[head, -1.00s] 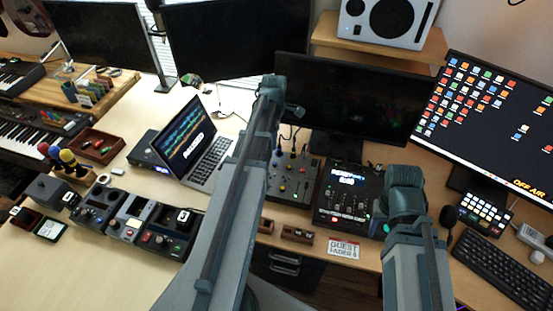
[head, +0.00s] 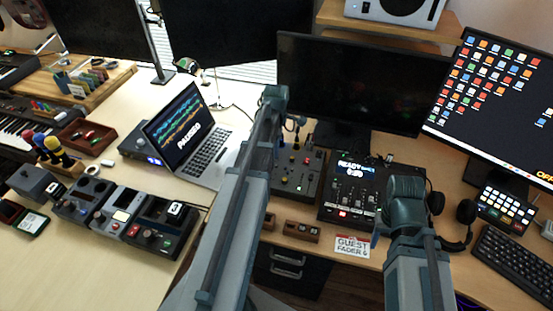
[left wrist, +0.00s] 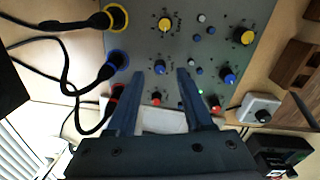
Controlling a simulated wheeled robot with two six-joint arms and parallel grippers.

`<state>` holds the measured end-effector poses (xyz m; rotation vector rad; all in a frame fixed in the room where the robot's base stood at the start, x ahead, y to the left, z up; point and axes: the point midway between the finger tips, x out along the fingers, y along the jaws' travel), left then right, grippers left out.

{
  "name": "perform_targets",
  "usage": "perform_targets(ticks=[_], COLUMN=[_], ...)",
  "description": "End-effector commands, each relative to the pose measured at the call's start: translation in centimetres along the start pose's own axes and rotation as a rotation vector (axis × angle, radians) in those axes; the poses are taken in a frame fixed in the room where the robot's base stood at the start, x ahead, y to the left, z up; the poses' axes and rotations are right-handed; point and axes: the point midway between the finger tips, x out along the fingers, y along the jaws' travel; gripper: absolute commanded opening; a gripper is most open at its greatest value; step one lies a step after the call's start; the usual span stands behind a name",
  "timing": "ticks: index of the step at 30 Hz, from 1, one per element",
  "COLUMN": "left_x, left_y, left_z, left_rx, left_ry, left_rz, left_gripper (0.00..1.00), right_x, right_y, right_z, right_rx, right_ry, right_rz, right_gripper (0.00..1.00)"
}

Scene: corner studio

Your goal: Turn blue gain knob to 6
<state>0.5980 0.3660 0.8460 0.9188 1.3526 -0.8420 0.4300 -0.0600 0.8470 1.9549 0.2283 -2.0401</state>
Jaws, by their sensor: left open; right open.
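The grey knob panel (head: 312,180) stands left of the black mixer in the head view, partly behind my left arm. In the left wrist view the panel (left wrist: 200,55) fills the upper middle. One blue knob (left wrist: 160,67) appears between the fingertips of my left gripper (left wrist: 160,72), which is open with its fingers on either side. I cannot tell whether they touch it. Another blue knob (left wrist: 228,75) lies to the right, with scale marks around it. The settings are too small to read. My right gripper (head: 377,228) is mostly hidden by its arm, low beside the black mixer.
Yellow knobs (left wrist: 165,22) and red knobs (left wrist: 155,98) sit close to the blue ones. Black cables plug into coloured sockets (left wrist: 117,60) at the panel's edge. The black mixer (head: 345,200), a laptop (head: 185,140) and a monitor (head: 350,90) stand nearby.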

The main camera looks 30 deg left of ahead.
Motion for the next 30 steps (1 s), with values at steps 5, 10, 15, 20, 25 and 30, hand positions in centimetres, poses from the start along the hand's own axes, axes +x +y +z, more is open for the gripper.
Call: perform_targets(ticks=[5, 10, 15, 20, 25, 30], left_x=[2.5, 2.7, 2.6, 2.6, 2.6, 2.6], left_y=[0.0, 0.0, 0.0, 0.0, 0.0, 0.0], left_z=[0.0, 0.0, 0.0, 0.0, 0.0, 0.0], left_rx=[0.000, 0.000, 0.000, 0.000, 0.000, 0.000], left_ry=[0.000, 0.000, 0.000, 0.000, 0.000, 0.000], left_rz=[0.000, 0.000, 0.000, 0.000, 0.000, 0.000], left_gripper=[0.52, 0.52, 0.52, 0.28, 0.00, 0.00], right_x=[2.4, 2.7, 2.6, 2.6, 2.6, 2.6], right_y=[-0.2, -0.3, -0.2, -0.2, -0.2, -0.2], right_z=[-0.1, -0.2, -0.1, -0.1, -0.1, -0.1], right_rx=[0.000, 0.000, 0.000, 0.000, 0.000, 0.000], right_ry=[0.000, 0.000, 0.000, 0.000, 0.000, 0.000], right_rz=[0.000, 0.000, 0.000, 0.000, 0.000, 0.000], right_gripper=[0.50, 0.50, 0.50, 0.50, 0.50, 0.50])
